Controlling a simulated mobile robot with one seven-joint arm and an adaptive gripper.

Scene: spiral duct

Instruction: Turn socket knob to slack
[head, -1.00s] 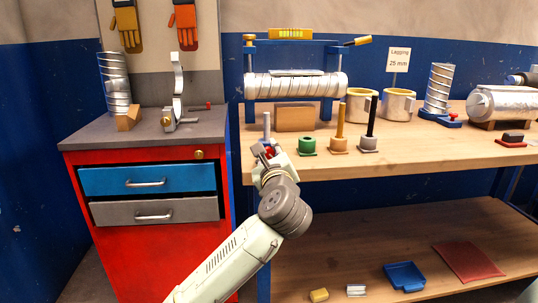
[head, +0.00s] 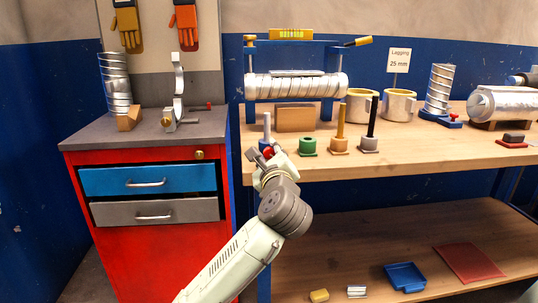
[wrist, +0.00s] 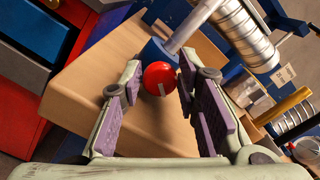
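The red round knob (wrist: 159,77) has a small pale mark on its face. It sits on the front of a blue socket (wrist: 157,52) that holds a grey post (wrist: 190,27) at the bench's front left. In the head view the knob (head: 268,152) is partly covered by my gripper (head: 262,156), and the grey post (head: 267,126) stands upright. In the wrist view my gripper (wrist: 157,88) is open, with its purple-padded fingers on either side of the knob. Gaps show between the pads and the knob. How far the fingertips reach past the knob is unclear.
A green holder (head: 308,146) and posts in tan (head: 340,125) and black (head: 371,120) stand right of the socket. A wooden block (head: 295,118) is behind. The red drawer cabinet (head: 150,250) is at left, its blue drawer (head: 120,181) slightly out.

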